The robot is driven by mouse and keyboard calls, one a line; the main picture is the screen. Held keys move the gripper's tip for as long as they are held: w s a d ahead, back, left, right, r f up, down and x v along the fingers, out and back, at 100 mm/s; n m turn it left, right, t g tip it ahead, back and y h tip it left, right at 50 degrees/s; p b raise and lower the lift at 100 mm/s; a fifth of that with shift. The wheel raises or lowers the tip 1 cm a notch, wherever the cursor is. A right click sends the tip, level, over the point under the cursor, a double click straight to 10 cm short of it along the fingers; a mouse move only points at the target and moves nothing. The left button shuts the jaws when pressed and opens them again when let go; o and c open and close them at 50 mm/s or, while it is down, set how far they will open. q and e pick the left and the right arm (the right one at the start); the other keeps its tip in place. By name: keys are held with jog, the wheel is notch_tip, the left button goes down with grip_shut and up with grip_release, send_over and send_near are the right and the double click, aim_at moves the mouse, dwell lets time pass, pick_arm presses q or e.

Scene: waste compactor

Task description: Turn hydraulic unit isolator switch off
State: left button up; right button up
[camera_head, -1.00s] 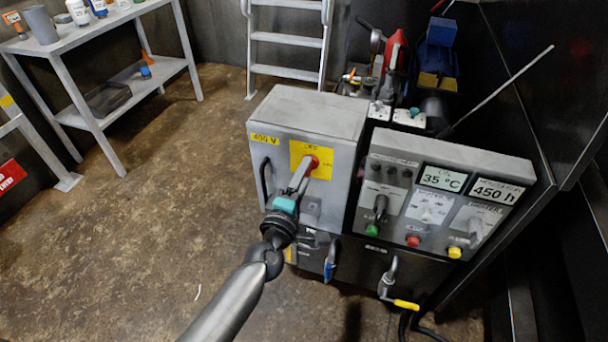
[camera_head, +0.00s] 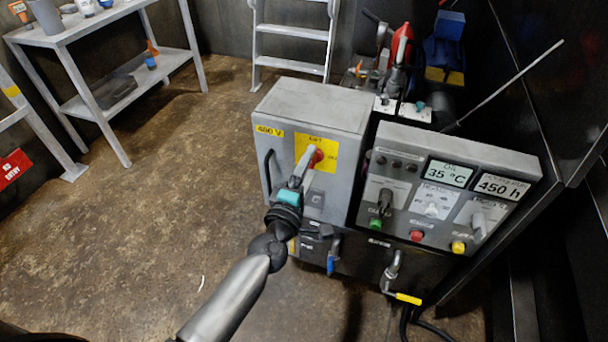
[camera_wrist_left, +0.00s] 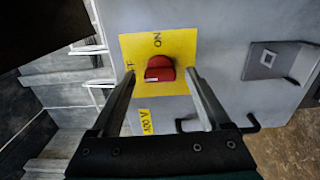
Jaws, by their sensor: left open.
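The isolator switch is a red rotary knob (camera_head: 317,157) on a yellow plate (camera_head: 329,147), on the front of a grey box (camera_head: 318,104) marked 400 V. My left gripper (camera_head: 306,163) reaches up to the knob from below, its fingers partly covering the plate. In the left wrist view the red knob (camera_wrist_left: 160,68) sits between the two open fingers (camera_wrist_left: 160,74), one on each side. A gap shows on each side, so I see no firm grip. The letters "ON" show on the plate above the knob. My right gripper is not in view.
A control panel (camera_head: 448,186) with displays and coloured buttons stands right of the box. Valves with blue (camera_head: 331,264) and yellow (camera_head: 408,298) handles hang below. A handle (camera_head: 269,172) juts from the box's left. The floor at left is clear, with a shelf table (camera_head: 84,36) beyond.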

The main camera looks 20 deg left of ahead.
pick_arm(q)
jog(key=s+p, duration=0.1)
jog(key=s, duration=1.4)
jog(key=shift+a+p, duration=0.25)
jog(key=shift+p, duration=0.1)
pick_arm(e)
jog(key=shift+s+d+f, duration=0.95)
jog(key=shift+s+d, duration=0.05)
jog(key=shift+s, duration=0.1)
pick_arm(q)
jog(key=shift+s, duration=0.1)
